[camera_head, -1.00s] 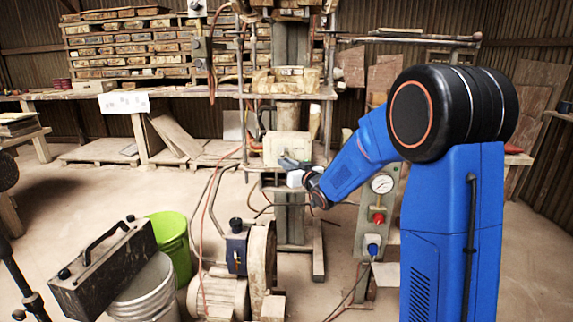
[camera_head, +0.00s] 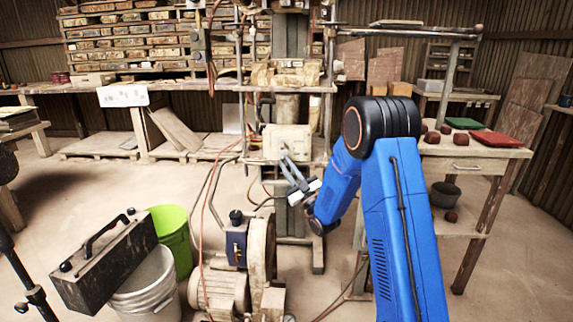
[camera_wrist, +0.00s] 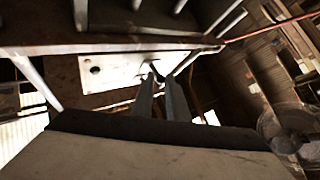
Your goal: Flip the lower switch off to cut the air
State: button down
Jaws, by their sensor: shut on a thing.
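My gripper (camera_head: 291,168) is at the front of the press, just below and in front of a pale box (camera_head: 287,143). In the wrist view my gripper's two fingers (camera_wrist: 159,78) run close together, and their tips are at the right part of a pale plate (camera_wrist: 112,72) with a dark round spot near its left end. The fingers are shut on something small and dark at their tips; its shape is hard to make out. I cannot clearly make out a lower switch or its position.
A motor with a wheel (camera_head: 260,255) stands in front of the press. A green bucket (camera_head: 173,238), a whitish bucket (camera_head: 150,285) and a dark case (camera_head: 105,262) are at left. A side table (camera_head: 470,153) with red and green items is at right.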

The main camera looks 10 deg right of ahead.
jog(key=shift+w+f+n+y, duration=0.15)
jog(key=shift+f+n+y, duration=0.05)
jog(key=shift+n+y, duration=0.3)
jog(key=shift+w+f+n+y, duration=0.1)
jog(key=shift+f+n+y, duration=0.05)
jog(key=shift+n+y, duration=0.35)
jog(key=c, duration=1.8)
grip_release()
jog(key=shift+a, duration=0.1)
jog(key=shift+o, duration=0.2)
jog(key=shift+f, duration=0.1)
